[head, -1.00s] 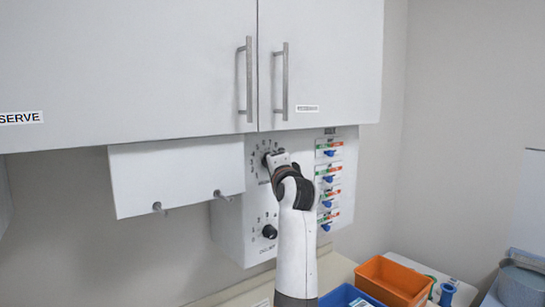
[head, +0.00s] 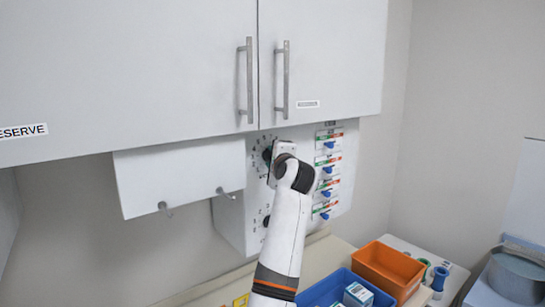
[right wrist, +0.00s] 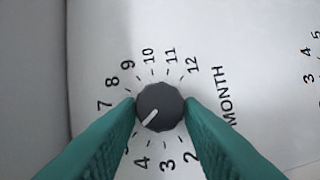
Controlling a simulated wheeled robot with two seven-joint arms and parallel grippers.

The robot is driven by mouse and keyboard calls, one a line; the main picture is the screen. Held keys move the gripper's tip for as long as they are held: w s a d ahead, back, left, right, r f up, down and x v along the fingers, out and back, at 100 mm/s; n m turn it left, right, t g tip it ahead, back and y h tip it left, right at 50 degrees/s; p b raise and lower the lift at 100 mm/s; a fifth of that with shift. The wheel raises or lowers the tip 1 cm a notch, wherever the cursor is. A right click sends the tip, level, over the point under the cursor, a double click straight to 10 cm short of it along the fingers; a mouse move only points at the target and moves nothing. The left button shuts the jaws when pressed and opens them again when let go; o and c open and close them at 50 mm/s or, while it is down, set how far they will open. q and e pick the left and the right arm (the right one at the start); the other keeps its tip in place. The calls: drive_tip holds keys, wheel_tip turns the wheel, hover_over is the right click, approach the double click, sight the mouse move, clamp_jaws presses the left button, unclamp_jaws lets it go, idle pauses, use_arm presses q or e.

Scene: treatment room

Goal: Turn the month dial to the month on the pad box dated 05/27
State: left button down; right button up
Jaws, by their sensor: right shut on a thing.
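The month dial, a dark round knob with a white pointer line (right wrist: 160,106), sits on a white panel, between the two teal fingers of my right gripper (right wrist: 161,108). The fingers are shut on its sides. In the head view the dial (head: 267,155) is partly covered by my right gripper (head: 272,158). A small box (head: 357,295) shows at the bottom; its date is unreadable.
A second dial (head: 266,221) sits below. Blue sliders (head: 328,170) are to the right. A cabinet (head: 190,70) hangs above, and a white box with two hooks (head: 180,178) is at left. Below are a blue bin (head: 318,293) and an orange bin (head: 388,268).

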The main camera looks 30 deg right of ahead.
drive_tip(key=o, duration=1)
drive_tip(key=shift+d, duration=0.1)
drive_tip(key=shift+c, duration=0.2)
drive_tip(key=b+v, duration=0.4)
drive_tip(key=v, duration=0.8)
drive_tip(key=shift+b, duration=0.3)
drive_tip(key=shift+f, duration=0.1)
